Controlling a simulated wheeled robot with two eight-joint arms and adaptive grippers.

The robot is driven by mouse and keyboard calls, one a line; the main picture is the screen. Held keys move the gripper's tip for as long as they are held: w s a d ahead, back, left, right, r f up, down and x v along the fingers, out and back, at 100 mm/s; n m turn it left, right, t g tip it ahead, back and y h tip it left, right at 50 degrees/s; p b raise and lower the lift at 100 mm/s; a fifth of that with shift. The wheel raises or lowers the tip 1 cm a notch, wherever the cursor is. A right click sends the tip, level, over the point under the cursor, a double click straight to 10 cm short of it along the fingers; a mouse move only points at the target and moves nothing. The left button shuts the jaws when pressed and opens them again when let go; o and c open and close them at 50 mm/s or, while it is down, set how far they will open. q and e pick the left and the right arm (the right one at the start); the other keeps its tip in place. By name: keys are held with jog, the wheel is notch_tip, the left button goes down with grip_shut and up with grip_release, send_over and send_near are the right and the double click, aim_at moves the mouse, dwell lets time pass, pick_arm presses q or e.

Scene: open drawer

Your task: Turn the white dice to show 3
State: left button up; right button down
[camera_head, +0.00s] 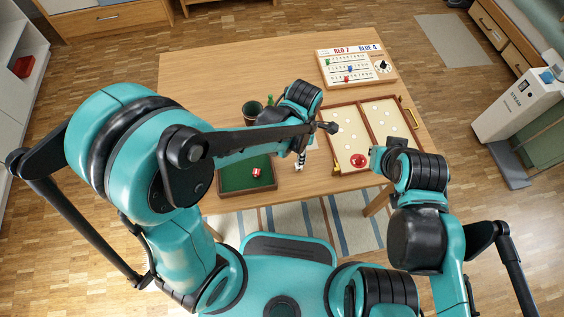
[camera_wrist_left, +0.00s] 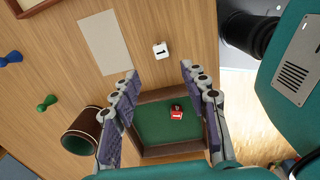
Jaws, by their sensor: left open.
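The white die (camera_wrist_left: 160,49) lies on the bare wooden table, outside the green-floored tray (camera_wrist_left: 150,153), with a black 1 facing up in the left wrist view. My left gripper (camera_wrist_left: 158,73) is open and empty, its two fingers spread wide above the table. The die shows between and just beyond the fingertips, not touched. In the head view my left arm hides most of that gripper. My right arm is at the right, with its gripper fingers out of sight.
Inside the tray lies a red die (camera_wrist_left: 177,114). A dark cup (camera_wrist_left: 82,136) and a green pawn (camera_wrist_left: 46,103) are left of it. A pale sheet (camera_wrist_left: 103,41) lies near the white die. A wooden game board (camera_head: 349,121) and a scoreboard (camera_head: 350,68) are at right.

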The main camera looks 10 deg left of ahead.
pick_arm(q)
jog(key=shift+d+f+n, duration=0.1)
jog(key=shift+f+n, duration=0.2)
jog(key=shift+f, duration=0.2)
jog(key=shift+s+f, duration=0.1)
jog(key=shift+f, duration=0.25)
jog(key=f+b, duration=0.4)
jog(key=f, duration=0.3)
jog(key=shift+d, duration=0.2)
jog(key=shift+c, duration=0.9)
jog(key=c, duration=0.7)
